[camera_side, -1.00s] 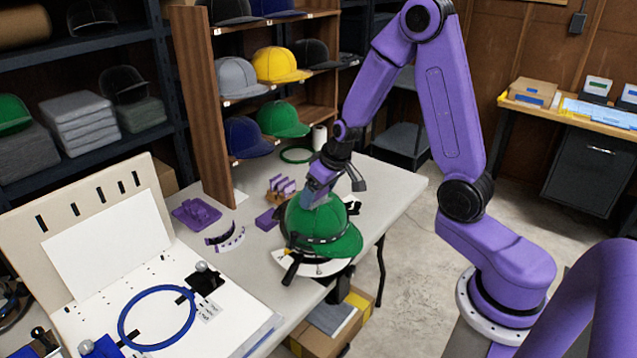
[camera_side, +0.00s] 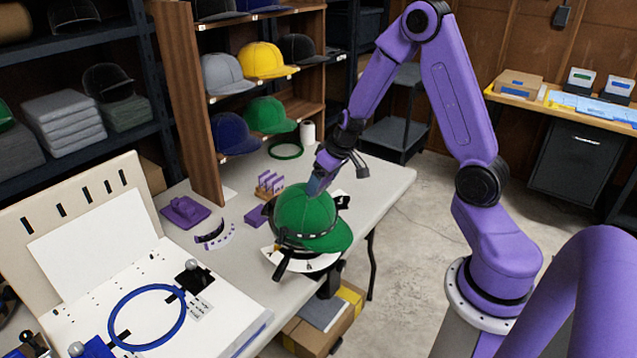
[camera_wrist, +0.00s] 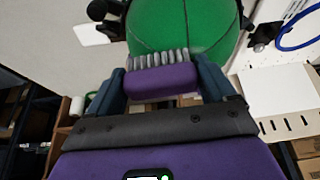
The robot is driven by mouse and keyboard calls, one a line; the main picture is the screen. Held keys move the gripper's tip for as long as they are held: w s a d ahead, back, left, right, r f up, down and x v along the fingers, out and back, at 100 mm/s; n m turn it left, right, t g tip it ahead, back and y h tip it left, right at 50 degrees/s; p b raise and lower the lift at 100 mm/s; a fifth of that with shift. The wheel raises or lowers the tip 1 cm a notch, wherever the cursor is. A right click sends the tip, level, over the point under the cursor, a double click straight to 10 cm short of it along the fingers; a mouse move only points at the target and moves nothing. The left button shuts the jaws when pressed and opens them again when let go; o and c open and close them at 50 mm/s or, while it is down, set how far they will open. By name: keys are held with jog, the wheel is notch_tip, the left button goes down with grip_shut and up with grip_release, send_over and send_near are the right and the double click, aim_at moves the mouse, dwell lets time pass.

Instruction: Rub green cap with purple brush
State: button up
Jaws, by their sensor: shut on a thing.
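The green cap (camera_side: 306,217) sits on a stand at the front edge of the table, its brim toward the lower right in the side view. It fills the top middle of the wrist view (camera_wrist: 180,22). My gripper (camera_side: 318,182) is at the upper part of the cap. In the wrist view my gripper (camera_wrist: 165,80) is shut on the purple brush (camera_wrist: 162,79), one finger on each side. The brush's grey bristles point at the cap and appear to meet its lower edge there; exact contact is unclear. In the side view the brush is mostly hidden by the gripper.
A wooden shelf (camera_side: 208,110) with several caps, another green one (camera_side: 268,114) among them, stands behind. A purple rack (camera_side: 268,183) and a purple block (camera_side: 256,215) lie close to the cap. A blue hoop (camera_side: 147,316) lies on the white board at front left.

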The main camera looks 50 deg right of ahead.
jog(key=shift+d, duration=0.3)
jog(key=shift+a+f, duration=0.1)
jog(key=shift+a, duration=3.75)
notch_tip(320, 180, up, 8)
